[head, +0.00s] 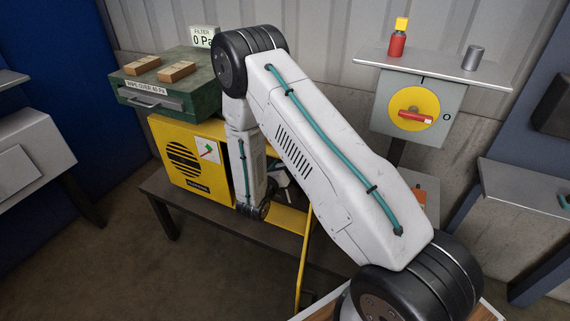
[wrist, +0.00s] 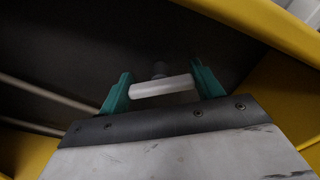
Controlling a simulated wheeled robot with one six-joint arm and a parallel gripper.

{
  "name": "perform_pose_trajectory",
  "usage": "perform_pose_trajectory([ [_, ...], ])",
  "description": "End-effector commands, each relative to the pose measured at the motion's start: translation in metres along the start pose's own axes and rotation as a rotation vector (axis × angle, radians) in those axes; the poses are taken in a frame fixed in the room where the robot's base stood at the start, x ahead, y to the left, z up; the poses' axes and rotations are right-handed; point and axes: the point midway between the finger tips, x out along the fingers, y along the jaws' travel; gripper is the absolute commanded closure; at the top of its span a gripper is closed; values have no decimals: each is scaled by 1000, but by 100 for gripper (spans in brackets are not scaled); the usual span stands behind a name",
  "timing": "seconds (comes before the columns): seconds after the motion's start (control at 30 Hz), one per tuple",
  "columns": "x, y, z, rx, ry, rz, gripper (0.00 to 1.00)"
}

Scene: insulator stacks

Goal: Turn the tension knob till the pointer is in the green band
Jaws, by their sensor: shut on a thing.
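My gripper (wrist: 160,76) shows in the wrist view with its two teal fingers at either end of a pale grey bar-shaped knob (wrist: 162,87). It is shut on this knob, which sits in front of a short dark round shaft. In the head view my arm hides the knob and most of the gripper. A white gauge (head: 207,151) with green and red marks is on the front of the yellow machine (head: 157,150). It is too small to tell surely where its pointer stands against the green band.
Yellow frame parts (wrist: 263,27) enclose the dark recess around my gripper. The yellow machine stands on a dark bench (head: 171,190). A green box (head: 195,85) with two wooden blocks is above it. A yellow disc with a red handle (head: 414,117) is at the right.

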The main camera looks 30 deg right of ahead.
Motion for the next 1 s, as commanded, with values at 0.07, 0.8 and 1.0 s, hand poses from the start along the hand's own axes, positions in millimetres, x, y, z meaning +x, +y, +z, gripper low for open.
perform_pose_trajectory([
  [0.07,-1,2,2,-59,-4,6,57],
  [0.8,-1,4,2,-330,-6,8,57],
  [1.0,-1,4,2,-329,-6,8,57],
])
